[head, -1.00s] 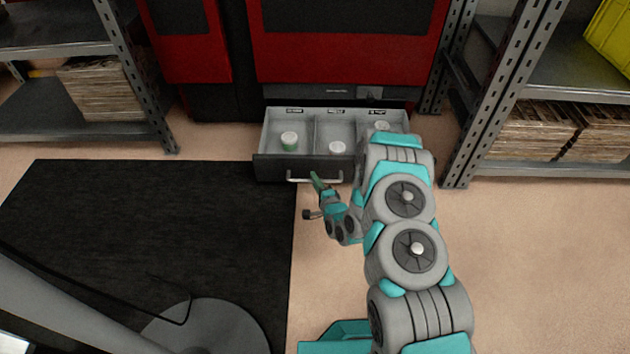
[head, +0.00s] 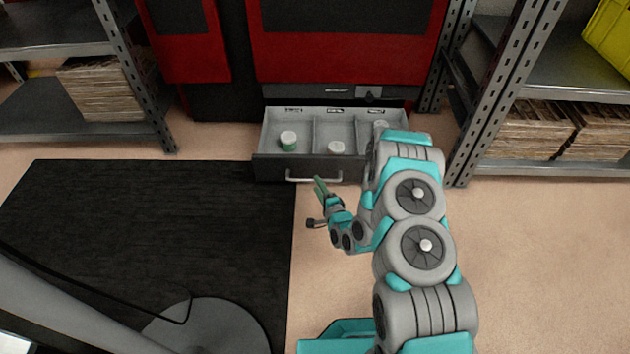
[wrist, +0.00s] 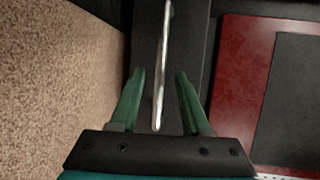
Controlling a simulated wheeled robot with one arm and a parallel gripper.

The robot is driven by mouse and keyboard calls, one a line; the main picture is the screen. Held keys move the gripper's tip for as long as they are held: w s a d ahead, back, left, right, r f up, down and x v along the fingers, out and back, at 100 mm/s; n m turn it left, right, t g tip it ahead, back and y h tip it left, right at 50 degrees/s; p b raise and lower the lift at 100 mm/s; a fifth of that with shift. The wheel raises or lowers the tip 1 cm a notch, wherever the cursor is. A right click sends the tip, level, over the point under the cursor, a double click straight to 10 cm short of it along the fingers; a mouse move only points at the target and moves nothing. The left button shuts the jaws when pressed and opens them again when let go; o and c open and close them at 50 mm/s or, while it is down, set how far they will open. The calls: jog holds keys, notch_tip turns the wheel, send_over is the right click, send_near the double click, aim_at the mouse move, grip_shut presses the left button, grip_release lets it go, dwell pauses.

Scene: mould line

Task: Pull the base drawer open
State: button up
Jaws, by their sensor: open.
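The base drawer (head: 270,166) stands pulled out from under the red machine, its compartments showing from above. Its silver bar handle (head: 301,179) is on the dark front face. The handle (wrist: 162,70) also shows in the wrist view, running lengthwise with its near end between the fingers. My gripper (head: 321,186) is just in front of the drawer, near the handle's right end. In the wrist view, my gripper (wrist: 160,75) has its two green fingers apart, with gaps on both sides of the handle. Whether a finger touches it elsewhere cannot be told.
White-topped jars, one green-bodied (head: 289,140) and one pale (head: 336,147), sit in the drawer. Grey shelving (head: 135,75) stands left, and another rack (head: 500,95) stands right. A black mat (head: 150,215) covers the floor at left; a round grey base (head: 205,328) rests there.

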jog(key=v, duration=0.3)
jog(key=shift+s+d, duration=0.1)
jog(key=shift+s, duration=0.25)
jog(key=shift+r, duration=0.1)
notch_tip(320, 180, up, 7)
jog(key=w+d+n+g+h, duration=0.1)
jog(key=w+d+n+g, duration=0.15)
jog(key=n+g, duration=0.3)
jog(key=s+d+r+n+g+h, duration=0.3)
jog(key=s+d+r+n+h, duration=0.15)
jog(key=s+d+r, duration=0.4)
jog(key=s+r+n+g, duration=0.25)
jog(key=s+r, duration=0.45)
jog(key=s, duration=0.5)
jog(key=s+r+n+g, duration=0.1)
jog(key=s+r+g, duration=0.2)
jog(key=s+r, duration=0.65)
jog(key=s+r+n+g, duration=0.1)
jog(key=s+r+g, duration=0.25)
jog(key=s, duration=1.15)
jog(key=s+p+v, duration=0.2)
jog(key=p+v, duration=1)
jog(key=shift+s+d+r+t, duration=0.25)
jog(key=shift+r+t, duration=0.15)
jog(key=shift+t, duration=0.05)
